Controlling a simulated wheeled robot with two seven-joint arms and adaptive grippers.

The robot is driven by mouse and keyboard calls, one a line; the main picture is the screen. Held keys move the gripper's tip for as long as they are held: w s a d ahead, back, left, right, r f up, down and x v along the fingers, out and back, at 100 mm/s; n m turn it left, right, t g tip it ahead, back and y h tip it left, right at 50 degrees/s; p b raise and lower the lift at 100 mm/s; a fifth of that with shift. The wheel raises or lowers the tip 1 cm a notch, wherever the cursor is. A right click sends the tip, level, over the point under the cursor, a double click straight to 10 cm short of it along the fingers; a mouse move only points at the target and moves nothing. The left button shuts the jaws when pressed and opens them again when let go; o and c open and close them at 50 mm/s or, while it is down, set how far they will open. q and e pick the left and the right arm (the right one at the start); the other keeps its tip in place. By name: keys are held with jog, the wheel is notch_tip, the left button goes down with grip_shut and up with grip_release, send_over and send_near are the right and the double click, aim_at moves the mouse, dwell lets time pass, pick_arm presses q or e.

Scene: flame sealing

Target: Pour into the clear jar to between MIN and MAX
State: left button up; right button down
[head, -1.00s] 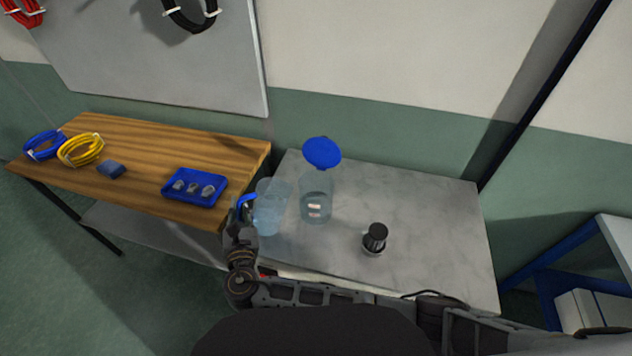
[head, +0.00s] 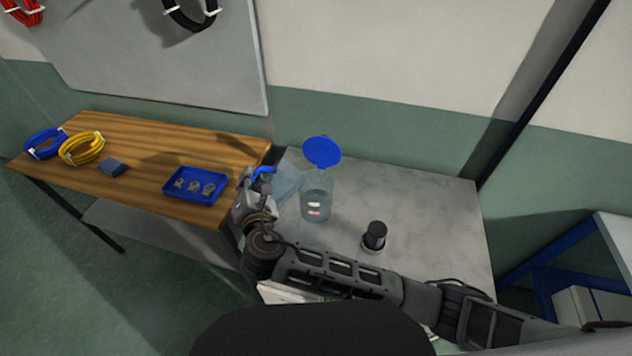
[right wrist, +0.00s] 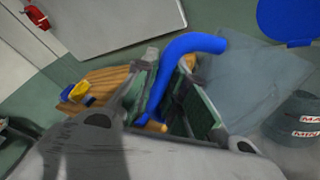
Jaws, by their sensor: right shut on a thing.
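The clear jar (head: 317,190) stands upright on the grey table, with its blue lid (head: 321,152) raised at the top. Two small labels sit on its front; in the right wrist view the jar (right wrist: 294,128) shows MAX above MIN. My right gripper (head: 259,182) is left of the jar, shut on the blue handle (right wrist: 188,50) of a clear jug. The jug (head: 288,184) is tilted towards the jar, its rim end close to the jar's upper part. I cannot tell whether liquid is flowing. My left gripper is not in view.
A black-capped small vessel (head: 374,237) stands on the grey table (head: 430,210) right of the jar. The wooden bench (head: 130,140) at left holds a blue tray (head: 195,186) of small parts, a blue block and cable coils. The table's right side is clear.

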aim_at(259, 168)
jog(key=shift+w+d+r+m+b, duration=0.1)
jog(key=shift+d+r+m+b, duration=0.25)
jog(key=shift+m+b, duration=0.1)
jog(key=shift+w+d+r+m+b, duration=0.2)
jog(key=shift+m+b, duration=0.15)
jog(key=shift+b, duration=0.15)
jog(key=shift+d+r+m, duration=0.25)
jog(key=shift+r+m, duration=0.05)
jog(key=shift+r, duration=0.1)
jog(key=shift+w+d+r+m+g+y+b, duration=0.2)
jog(key=shift+d+r+m+g+y+b, duration=0.1)
jog(key=shift+d+r+m+b, duration=0.25)
dwell(1.6)
jog(key=shift+w+d+r+m+b, duration=0.3)
jog(key=shift+d+r+m+b, duration=0.3)
jog(key=shift+r, duration=0.3)
dwell(3.1)
jog(key=shift+w+d+r+y, duration=0.1)
jog(key=shift+d+y, duration=0.15)
jog(key=shift+y, duration=0.05)
